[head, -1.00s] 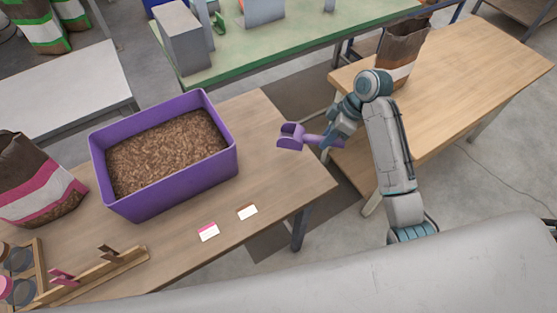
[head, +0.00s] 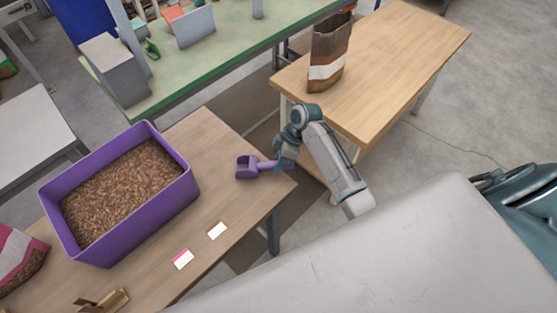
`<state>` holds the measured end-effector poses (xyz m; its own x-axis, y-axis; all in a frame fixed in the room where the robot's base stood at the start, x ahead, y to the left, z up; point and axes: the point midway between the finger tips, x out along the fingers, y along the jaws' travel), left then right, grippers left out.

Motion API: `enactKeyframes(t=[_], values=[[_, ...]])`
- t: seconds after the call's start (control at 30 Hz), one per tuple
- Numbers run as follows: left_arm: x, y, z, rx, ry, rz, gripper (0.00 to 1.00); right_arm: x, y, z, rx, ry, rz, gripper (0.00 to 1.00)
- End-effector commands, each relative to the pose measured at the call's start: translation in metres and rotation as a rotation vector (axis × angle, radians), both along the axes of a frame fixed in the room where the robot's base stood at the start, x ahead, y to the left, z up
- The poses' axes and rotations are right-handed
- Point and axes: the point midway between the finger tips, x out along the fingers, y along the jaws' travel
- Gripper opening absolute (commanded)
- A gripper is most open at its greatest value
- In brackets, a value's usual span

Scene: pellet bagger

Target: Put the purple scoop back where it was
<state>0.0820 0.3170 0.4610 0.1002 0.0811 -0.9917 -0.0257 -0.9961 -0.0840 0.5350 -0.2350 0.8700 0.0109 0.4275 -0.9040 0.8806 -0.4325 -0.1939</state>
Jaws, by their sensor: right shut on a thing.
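The purple scoop (head: 248,167) is in the head view, right of the purple bin, over or near the right end of the wooden table. My right gripper (head: 277,163) is shut on the scoop's handle, with the scoop's bowl pointing left. I cannot tell whether the scoop touches the table. The purple bin (head: 152,222) is full of brown pellets and stands on the wooden table (head: 215,145). My left gripper is not in view.
Two small cards, one pink and white (head: 183,259) and one white (head: 217,231), lie at the table's front edge. A brown bag (head: 329,55) stands on another wooden table (head: 400,60). A pink and white bag (head: 20,258) is at the left. A green bench (head: 215,62) is behind.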

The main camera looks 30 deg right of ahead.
Motion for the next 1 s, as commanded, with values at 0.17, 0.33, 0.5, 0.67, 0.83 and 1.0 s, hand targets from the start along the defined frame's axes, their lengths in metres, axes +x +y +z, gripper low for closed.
enactKeyframes(t=[0.17, 0.33, 0.5, 0.67, 0.83, 1.0], values=[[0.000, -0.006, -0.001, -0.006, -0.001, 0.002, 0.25, 0.000, 0.000, -0.001, 0.000, 0.000, 0.000, 0.46], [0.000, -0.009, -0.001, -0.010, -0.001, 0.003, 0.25, 0.000, 0.000, -0.001, 0.000, 0.000, 0.000, 0.46], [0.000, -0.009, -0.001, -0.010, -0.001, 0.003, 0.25, 0.000, -0.001, 0.002, 0.000, -0.001, 0.000, 0.46], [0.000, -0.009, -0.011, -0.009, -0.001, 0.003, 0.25, 0.001, -0.011, 0.017, -0.003, -0.004, 0.000, 0.46], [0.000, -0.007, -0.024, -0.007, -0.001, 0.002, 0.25, 0.001, -0.027, 0.050, -0.004, -0.006, 0.000, 0.46], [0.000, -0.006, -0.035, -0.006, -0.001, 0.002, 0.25, 0.000, -0.041, 0.082, -0.004, -0.004, -0.001, 0.46]])
